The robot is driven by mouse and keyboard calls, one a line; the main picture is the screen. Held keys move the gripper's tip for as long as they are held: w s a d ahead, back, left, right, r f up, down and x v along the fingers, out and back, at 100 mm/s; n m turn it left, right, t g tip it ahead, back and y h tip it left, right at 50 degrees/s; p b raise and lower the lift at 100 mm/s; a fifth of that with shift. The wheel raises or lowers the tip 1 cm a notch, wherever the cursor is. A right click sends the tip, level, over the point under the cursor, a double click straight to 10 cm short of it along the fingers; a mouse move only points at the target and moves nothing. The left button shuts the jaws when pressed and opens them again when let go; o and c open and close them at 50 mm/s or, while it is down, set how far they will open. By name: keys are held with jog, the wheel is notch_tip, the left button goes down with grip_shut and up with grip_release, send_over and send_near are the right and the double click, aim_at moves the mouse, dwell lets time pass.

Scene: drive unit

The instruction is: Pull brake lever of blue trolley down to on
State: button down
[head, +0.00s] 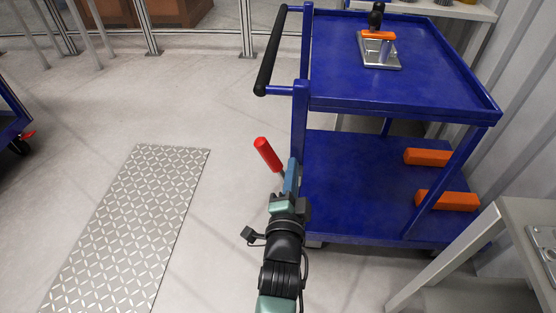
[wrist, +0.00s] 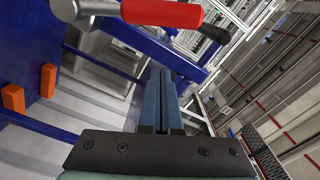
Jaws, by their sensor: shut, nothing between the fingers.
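The blue trolley (head: 400,88) stands right of centre in the head view, with a black push handle (head: 270,52) on its left side. Its brake lever has a red grip (head: 267,154) that sticks out to the left of the trolley and slants upward. In the wrist view the red grip (wrist: 162,13) crosses the top on a metal arm (wrist: 93,10). My gripper (head: 292,167) is beside the trolley's front left post, just right of the lever. Its blue fingers (wrist: 160,78) are together and empty, apart from the red grip. The lever's pivot is hidden in the head view.
The trolley carries a metal fixture (head: 379,50) on top and orange blocks (head: 428,157) on its lower shelf. A grey table (head: 510,225) stands at the right. A tread plate (head: 130,225) lies on the floor at the left. Floor between plate and trolley is clear.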

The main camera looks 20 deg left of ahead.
aim_at(277, 162)
jog(key=shift+w+a+f+b, duration=0.3)
jog(key=shift+w+a+b, duration=0.15)
jog(key=shift+a+b, duration=0.35)
jog(key=shift+w+a+f+b, duration=0.25)
jog(key=shift+w+a+b, duration=0.2)
jog(key=shift+a+b, duration=0.35)
jog(key=shift+w+a+f+b, duration=0.3)
jog(key=shift+w+a+b, duration=0.25)
jog(key=shift+b, duration=0.4)
jog(key=shift+s, duration=0.1)
jog(key=shift+a, duration=0.15)
